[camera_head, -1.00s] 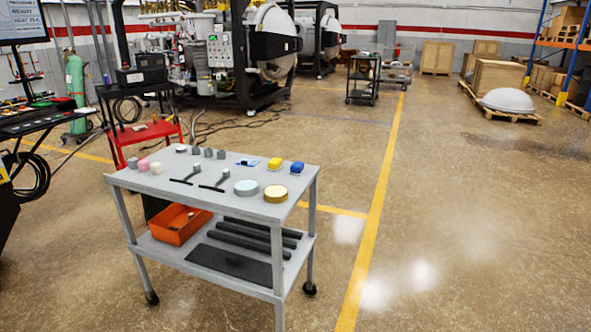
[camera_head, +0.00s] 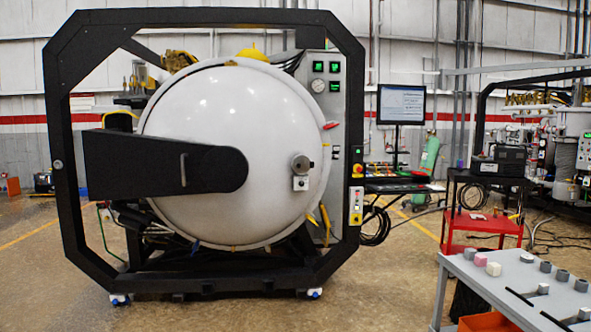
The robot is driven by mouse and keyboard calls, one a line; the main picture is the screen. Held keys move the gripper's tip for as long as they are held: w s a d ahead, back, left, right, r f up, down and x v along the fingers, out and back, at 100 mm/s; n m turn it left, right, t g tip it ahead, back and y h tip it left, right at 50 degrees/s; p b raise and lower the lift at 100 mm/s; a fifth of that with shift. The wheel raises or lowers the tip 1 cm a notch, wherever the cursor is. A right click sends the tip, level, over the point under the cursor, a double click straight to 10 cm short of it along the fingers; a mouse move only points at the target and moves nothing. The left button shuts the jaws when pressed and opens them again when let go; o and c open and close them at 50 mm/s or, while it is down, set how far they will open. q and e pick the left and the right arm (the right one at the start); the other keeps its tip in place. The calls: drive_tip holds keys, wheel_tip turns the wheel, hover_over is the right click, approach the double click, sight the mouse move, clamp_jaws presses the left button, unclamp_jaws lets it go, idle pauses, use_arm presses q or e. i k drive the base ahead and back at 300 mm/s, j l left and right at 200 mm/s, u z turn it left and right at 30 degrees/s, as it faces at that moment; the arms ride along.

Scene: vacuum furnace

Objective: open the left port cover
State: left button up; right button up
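A large white domed furnace door (camera_head: 215,115) faces me inside a black octagonal frame (camera_head: 55,160). A black hinge arm (camera_head: 150,165) crosses the door from the left. Neither of my grippers shows in the view.
A grey cart (camera_head: 485,278) with small parts stands at the lower right. A red cart (camera_head: 485,228), a monitor (camera_head: 401,104) and a control panel (camera_head: 321,85) stand right of the door. The floor before the furnace looks clear.

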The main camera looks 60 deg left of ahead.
sight(302, 165)
drive_tip(key=u, duration=1.75)
drive_tip(key=i+j+z, duration=0.1)
drive_tip(key=i+z, duration=0.3)
drive_tip(key=i+j+z, duration=0.15)
drive_tip(key=z, duration=0.3)
drive_tip(key=i+j+z, duration=0.1)
drive_tip(key=i+j, duration=0.2)
drive_tip(key=i+j+z, duration=0.1)
drive_tip(key=i+j, duration=0.15)
drive_tip(key=j, duration=0.15)
drive_tip(key=i+j, duration=0.3)
drive_tip(key=i+j+z, duration=0.15)
drive_tip(key=j, duration=0.3)
drive_tip(key=i+j+z, duration=0.1)
drive_tip(key=i+j, duration=0.25)
